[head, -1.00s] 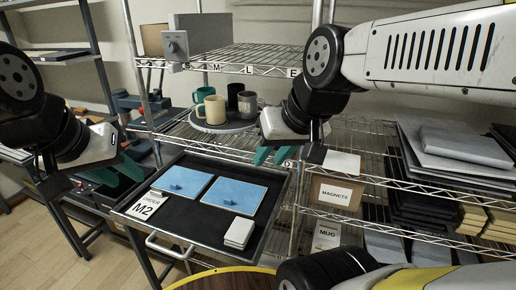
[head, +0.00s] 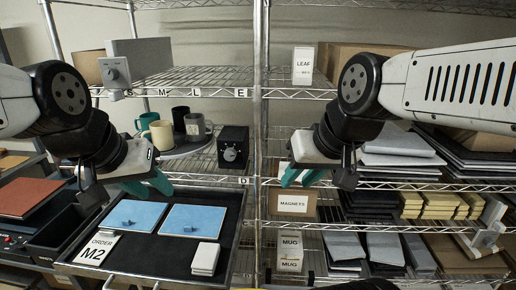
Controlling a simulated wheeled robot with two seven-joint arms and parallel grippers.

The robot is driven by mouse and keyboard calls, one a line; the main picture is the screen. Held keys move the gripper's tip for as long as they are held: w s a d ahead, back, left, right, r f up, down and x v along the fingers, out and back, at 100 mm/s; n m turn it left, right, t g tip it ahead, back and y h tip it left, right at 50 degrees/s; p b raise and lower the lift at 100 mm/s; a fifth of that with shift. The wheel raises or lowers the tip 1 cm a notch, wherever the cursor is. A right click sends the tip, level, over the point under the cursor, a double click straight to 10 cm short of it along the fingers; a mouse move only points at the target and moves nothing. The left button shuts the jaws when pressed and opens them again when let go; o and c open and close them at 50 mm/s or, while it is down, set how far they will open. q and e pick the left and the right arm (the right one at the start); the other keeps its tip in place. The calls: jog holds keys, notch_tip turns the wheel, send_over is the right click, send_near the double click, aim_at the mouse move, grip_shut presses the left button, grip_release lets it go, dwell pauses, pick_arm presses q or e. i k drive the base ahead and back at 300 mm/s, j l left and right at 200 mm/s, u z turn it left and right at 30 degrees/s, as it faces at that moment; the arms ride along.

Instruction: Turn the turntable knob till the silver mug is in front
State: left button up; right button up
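The round turntable (head: 184,152) stands on the middle shelf at left with a teal mug (head: 147,121), a cream mug (head: 161,134), a black mug (head: 180,117) and a silver-grey mug (head: 195,127) on it. The silver-grey mug is at the right side of the turntable. Just right of the turntable is a black box (head: 233,137) with a grey knob (head: 230,154) on its front. My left gripper (head: 149,186) is open and empty, in front of and below the turntable. My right gripper (head: 302,177) is open and empty, right of the knob box.
A black tray (head: 172,254) with two blue panels, an order card marked M2 and a white block lies below my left gripper. A shelf post (head: 261,100) stands between the knob box and my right gripper.

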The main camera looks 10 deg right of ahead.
aim_at(230, 154)
jog(key=j+z, duration=0.1)
jog(key=j, duration=0.3)
jog(key=j+z, duration=0.15)
jog(key=j, duration=0.3)
jog(key=k+j+z, duration=0.1)
jog(key=j, duration=0.3)
jog(key=k+j+z, duration=0.1)
jog(key=j, duration=0.3)
jog(key=j+z, duration=0.1)
jog(key=j, duration=0.3)
jog(key=k+j+z, duration=0.15)
jog(key=j, duration=0.25)
jog(key=k+j+z, duration=0.1)
jog(key=j, duration=0.3)
jog(key=k+j+z, duration=0.1)
jog(key=j, duration=0.25)
jog(key=k, duration=0.05)
